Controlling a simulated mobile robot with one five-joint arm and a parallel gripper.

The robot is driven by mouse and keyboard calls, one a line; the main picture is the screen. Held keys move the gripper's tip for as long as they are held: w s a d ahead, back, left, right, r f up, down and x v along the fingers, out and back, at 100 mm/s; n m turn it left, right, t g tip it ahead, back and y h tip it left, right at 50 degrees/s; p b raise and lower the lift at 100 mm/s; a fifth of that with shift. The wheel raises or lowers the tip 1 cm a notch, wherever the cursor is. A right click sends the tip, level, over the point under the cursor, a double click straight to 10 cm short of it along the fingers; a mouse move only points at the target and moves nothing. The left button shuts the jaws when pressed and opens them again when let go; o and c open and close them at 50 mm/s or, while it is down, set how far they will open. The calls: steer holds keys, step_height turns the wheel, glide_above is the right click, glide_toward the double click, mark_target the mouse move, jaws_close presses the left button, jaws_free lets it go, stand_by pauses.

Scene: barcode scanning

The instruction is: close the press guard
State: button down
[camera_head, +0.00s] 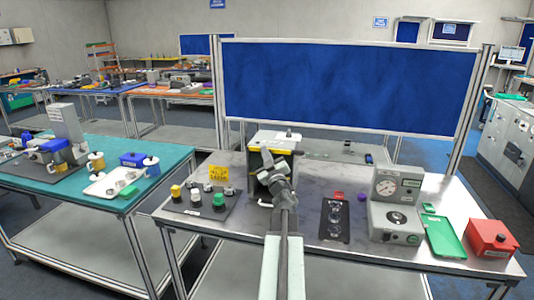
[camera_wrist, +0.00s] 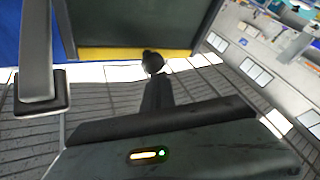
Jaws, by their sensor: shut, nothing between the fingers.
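The press (camera_head: 259,139) stands at the back middle of the grey bench, partly hidden behind my arm. A yellow-edged part (camera_head: 284,152) shows near its top. In the wrist view a dark, see-through-looking panel (camera_wrist: 135,22) with a yellow strip (camera_wrist: 110,53) along its lower edge fills the upper middle; it appears to be the guard. My gripper (camera_head: 266,156) is right in front of the press. In the wrist view my gripper (camera_wrist: 153,62) is shut and empty, its tip close to the yellow strip. I cannot tell whether they touch.
Left of my arm is a dark plate with coloured knobs (camera_head: 219,199) and a yellow sign (camera_head: 218,173). Right are a black panel (camera_head: 334,220), a grey gauge box (camera_head: 394,210), a green tray (camera_head: 444,237) and a red box (camera_head: 489,238). A blue board (camera_head: 345,86) stands behind.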

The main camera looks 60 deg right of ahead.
step_height(320, 180, down, 12)
steer(key=b, duration=1.1)
steer(key=shift+s+r, duration=0.15)
